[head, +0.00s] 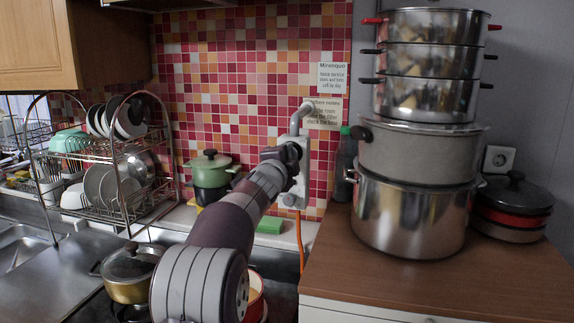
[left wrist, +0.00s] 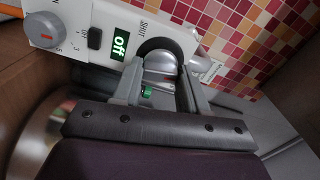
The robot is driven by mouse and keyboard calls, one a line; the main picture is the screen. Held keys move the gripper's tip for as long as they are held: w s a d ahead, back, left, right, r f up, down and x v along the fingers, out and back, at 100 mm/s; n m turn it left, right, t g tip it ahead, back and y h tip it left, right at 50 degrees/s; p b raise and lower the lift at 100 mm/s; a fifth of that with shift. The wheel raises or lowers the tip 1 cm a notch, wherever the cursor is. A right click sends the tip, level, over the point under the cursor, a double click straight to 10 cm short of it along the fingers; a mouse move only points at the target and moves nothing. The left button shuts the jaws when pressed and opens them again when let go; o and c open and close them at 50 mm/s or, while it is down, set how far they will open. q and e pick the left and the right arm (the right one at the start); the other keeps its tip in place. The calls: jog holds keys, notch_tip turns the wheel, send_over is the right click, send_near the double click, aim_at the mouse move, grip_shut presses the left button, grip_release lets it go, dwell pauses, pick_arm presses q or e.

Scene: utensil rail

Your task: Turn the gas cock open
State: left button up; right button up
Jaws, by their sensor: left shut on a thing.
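The gas cock unit (head: 298,192) is a pale box on the tiled wall, with a grey pipe (head: 297,122) above it. In the left wrist view its white panel (left wrist: 105,22) carries a green "off" display (left wrist: 120,43), the label "SHUT" and a grey side dial (left wrist: 45,30). My left gripper (head: 290,165) is at the unit, largely covering it in the head view. In the left wrist view its two fingers (left wrist: 160,80) are shut on the rounded silver cock knob (left wrist: 162,60). A small green mark shows beside it. My right gripper is not in view.
A tall stack of steel pots (head: 415,215) stands on the wooden counter (head: 450,285) to the right, with a bottle (head: 345,170) beside it. A green pot (head: 209,170) and dish rack (head: 95,165) are left. An orange hose (head: 300,240) hangs below the unit.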

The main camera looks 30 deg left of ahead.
pick_arm(q)
jog(key=shift+f+m+b, duration=0.1)
jog(key=shift+m+b, duration=0.25)
jog(key=shift+m, duration=0.65)
jog(key=o, duration=1)
jog(key=b+v, duration=0.2)
jog(key=v, duration=1)
jog(key=shift+s+b, duration=0.3)
jog(key=shift+s, duration=0.05)
